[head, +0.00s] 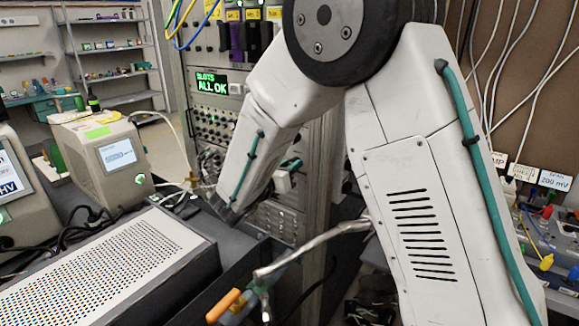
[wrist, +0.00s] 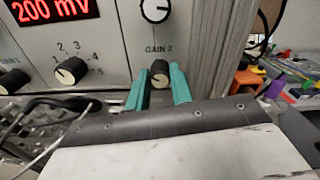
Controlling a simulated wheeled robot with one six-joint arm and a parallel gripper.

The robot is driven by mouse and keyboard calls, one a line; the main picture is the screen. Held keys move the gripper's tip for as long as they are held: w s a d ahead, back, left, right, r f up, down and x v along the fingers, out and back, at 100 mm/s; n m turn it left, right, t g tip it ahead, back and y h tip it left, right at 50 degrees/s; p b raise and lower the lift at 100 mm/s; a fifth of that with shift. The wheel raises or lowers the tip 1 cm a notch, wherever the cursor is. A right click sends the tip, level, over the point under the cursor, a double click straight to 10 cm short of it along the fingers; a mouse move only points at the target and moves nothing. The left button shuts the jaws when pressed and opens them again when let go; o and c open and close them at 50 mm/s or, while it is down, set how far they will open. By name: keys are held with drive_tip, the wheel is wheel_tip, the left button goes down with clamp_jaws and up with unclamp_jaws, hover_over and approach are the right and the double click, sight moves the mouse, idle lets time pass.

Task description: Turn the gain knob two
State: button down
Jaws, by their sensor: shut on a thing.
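In the head view my arm covers much of the rack, and I cannot make out the knob there.
A numbered knob (wrist: 71,71) sits to the left, below a red "200 mV" display (wrist: 55,8). Cables hang at lower left. In the head view, a perforated grey box (head: 105,268) stands at lower left.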

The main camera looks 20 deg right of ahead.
drive_tip(key=shift+n, duration=1)
drive_tip(key=shift+w, duration=0.1)
drive_tip(key=c, duration=1.2)
unclamp_jaws()
drive_tip(key=shift+c, duration=0.2)
drive_tip(key=shift+a, duration=0.15)
drive_tip(key=v, duration=0.7)
drive_tip(key=shift+s+a, duration=0.25)
drive_tip(key=shift+s, duration=0.05)
